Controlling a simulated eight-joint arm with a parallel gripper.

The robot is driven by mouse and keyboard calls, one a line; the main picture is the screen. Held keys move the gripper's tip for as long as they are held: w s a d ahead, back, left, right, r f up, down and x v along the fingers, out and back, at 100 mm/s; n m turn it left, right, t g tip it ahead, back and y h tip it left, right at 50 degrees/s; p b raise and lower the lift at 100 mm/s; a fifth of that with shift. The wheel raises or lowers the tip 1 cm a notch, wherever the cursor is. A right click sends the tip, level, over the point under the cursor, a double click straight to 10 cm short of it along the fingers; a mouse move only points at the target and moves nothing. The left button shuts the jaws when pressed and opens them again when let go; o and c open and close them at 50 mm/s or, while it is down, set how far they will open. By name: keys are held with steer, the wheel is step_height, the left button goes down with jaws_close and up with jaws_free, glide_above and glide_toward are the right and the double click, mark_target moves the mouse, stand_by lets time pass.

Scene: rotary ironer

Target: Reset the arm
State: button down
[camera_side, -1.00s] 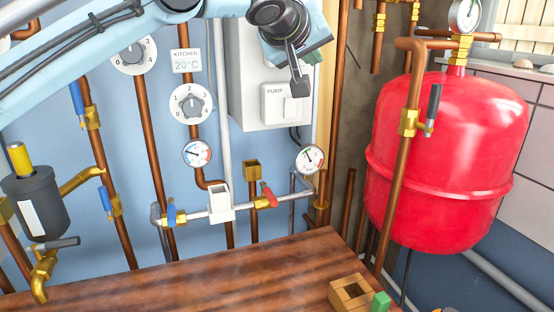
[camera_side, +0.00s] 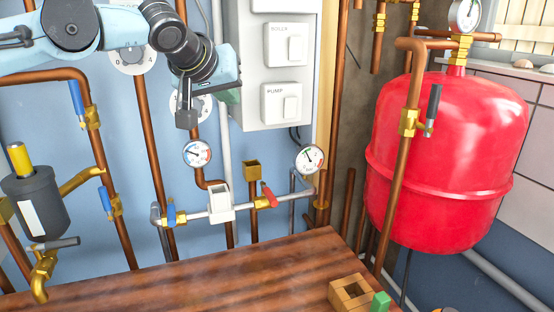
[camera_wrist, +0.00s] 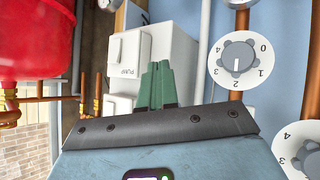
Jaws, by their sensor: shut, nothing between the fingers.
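My gripper (camera_side: 233,97) is at the upper middle of the side view, in front of the blue wall and beside the white switch box. Only a small part of its green fingers shows there, behind my wrist. In the wrist view my gripper (camera_wrist: 157,86) shows two green fingers pressed together with nothing between them. They point toward the white box with the PUMP switch (camera_wrist: 128,54). I cannot tell the exact gap to the box.
The white box (camera_side: 270,70) is right of my wrist. Copper pipes, gauges and dials (camera_wrist: 238,58) cover the wall. A red tank (camera_side: 445,160) stands at right. The wooden table (camera_side: 200,275) is mostly clear, with a small wooden box (camera_side: 350,293) and green block (camera_side: 380,301).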

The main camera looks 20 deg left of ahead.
steer(key=s+a+f+m+g, duration=0.1)
steer(key=s+a+f, duration=0.2)
steer(key=s+f, duration=0.4)
steer(key=s+a+f+m+g+h, duration=0.1)
steer(key=s+a+f+m, duration=0.1)
steer(key=s+a+f, duration=0.2)
steer(key=s+a+f+m+g, duration=0.1)
steer(key=s+a+f, duration=0.3)
steer(key=s+f, duration=0.6)
steer(key=shift+f+m+h, duration=0.3)
steer(key=shift+f+m, duration=0.1)
steer(key=shift+f, duration=0.2)
